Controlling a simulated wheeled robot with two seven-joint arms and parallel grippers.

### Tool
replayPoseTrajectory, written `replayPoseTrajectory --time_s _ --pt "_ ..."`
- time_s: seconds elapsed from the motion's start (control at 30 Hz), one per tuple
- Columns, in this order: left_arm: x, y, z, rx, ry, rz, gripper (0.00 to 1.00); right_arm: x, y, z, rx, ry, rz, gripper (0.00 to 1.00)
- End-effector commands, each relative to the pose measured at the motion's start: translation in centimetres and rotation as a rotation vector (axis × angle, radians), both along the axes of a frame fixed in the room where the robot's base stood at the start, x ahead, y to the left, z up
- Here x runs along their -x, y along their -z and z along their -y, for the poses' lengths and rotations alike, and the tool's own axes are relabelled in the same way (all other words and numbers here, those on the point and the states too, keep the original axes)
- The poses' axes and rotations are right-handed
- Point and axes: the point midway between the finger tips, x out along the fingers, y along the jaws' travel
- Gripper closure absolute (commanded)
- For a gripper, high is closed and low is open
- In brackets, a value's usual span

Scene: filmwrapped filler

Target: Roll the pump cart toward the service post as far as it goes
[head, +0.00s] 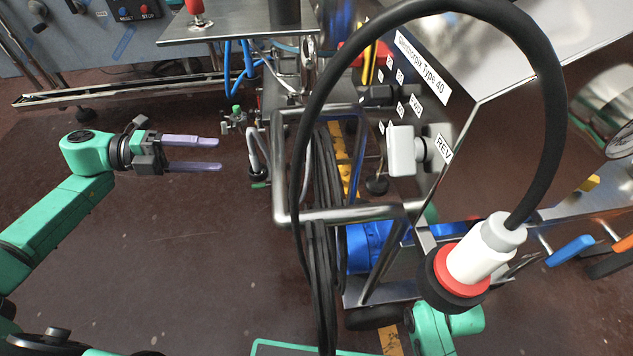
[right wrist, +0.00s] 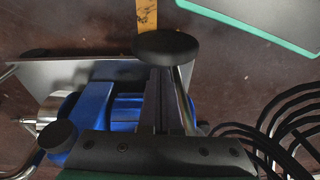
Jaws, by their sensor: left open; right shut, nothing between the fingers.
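The pump cart stands right of centre in the head view. It has a tubular steel push rail (head: 345,214), a blue pump motor (head: 368,250) low down and a labelled steel box (head: 460,105) on top. My left gripper (head: 220,154) is open and empty, left of the rail and apart from it. My right gripper is hidden behind the cart in the head view. In the right wrist view its fingers (right wrist: 168,95) are shut beside the blue motor (right wrist: 110,105); contact with the cart cannot be told. I cannot identify the service post with certainty.
A black cable with a white and red plug (head: 480,255) arches over the cart. More cables (head: 325,240) hang over the rail. A steel bench (head: 230,28) and a control panel (head: 120,14) stand at the back.

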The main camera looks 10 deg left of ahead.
Motion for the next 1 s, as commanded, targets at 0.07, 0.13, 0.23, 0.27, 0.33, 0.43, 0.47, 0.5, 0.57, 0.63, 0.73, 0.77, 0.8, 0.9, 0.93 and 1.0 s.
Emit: replayPoseTrajectory --time_s 0.07,0.13,0.23,0.27,0.33,0.43,0.47,0.5,0.57,0.63,0.73,0.77,0.8,0.9,0.93,1.0 --pt "0.2 -0.1 0.7 -0.007 0.020 0.002 0.33 0.0 -0.4 0.0 -0.001 0.000 0.000 1.00" --pt "-0.1 -0.1 1.8 -0.004 0.019 0.002 0.33 0.0 -0.7 0.0 -0.001 0.000 0.000 1.00" --pt "-0.7 0.3 4.1 0.000 0.017 0.005 0.33 0.0 -0.9 -0.1 -0.002 -0.001 0.002 1.00" --pt "-0.9 0.5 4.8 0.000 0.017 0.004 0.33 -0.1 -0.9 -0.1 -0.002 -0.001 0.003 1.00" --pt "-1.4 0.9 6.7 0.001 0.015 0.004 0.33 -0.1 -1.1 -0.1 -0.003 -0.001 0.003 1.00" --pt "-2.1 1.4 9.3 0.001 0.015 0.004 0.33 0.0 -1.2 -0.1 -0.003 -0.002 0.003 1.00" --pt "-2.3 1.5 10.0 0.002 0.015 0.003 0.33 0.0 -1.2 -0.1 -0.003 -0.002 0.003 1.00" --pt "-2.5 1.7 10.9 0.000 0.013 0.004 0.33 0.0 -1.3 -0.1 -0.003 -0.002 0.003 1.00" --pt "-2.8 2.0 12.0 0.000 0.012 0.002 0.33 0.0 -1.4 -0.1 -0.004 -0.003 0.002 1.00" --pt "-3.1 2.2 13.0 0.000 0.012 0.002 0.33 -0.1 -1.5 -0.1 -0.004 -0.003 0.004 1.00" --pt "-3.3 2.4 13.7 -0.002 0.010 0.000 0.33 -0.1 -1.6 -0.1 -0.005 -0.003 0.005 1.00" --pt "-3.3 2.5 13.8 -0.002 0.010 0.000 0.33 -0.1 -1.6 -0.1 -0.005 -0.003 0.006 1.00" --pt "-3.3 2.5 13.8 -0.002 0.010 -0.001 0.33 -0.1 -1.6 -0.1 -0.005 -0.003 0.006 1.00" --pt "-3.3 2.5 13.8 -0.002 0.010 -0.001 0.33 -0.1 -1.6 -0.1 -0.005 -0.003 0.007 1.00" --pt "-3.3 2.5 13.8 -0.002 0.010 -0.001 0.33 -0.1 -1.6 -0.1 -0.005 -0.003 0.007 1.00" --pt "-3.3 2.5 13.8 -0.002 0.010 -0.001 0.45 -0.1 -1.6 -0.1 -0.005 -0.003 0.007 1.00"
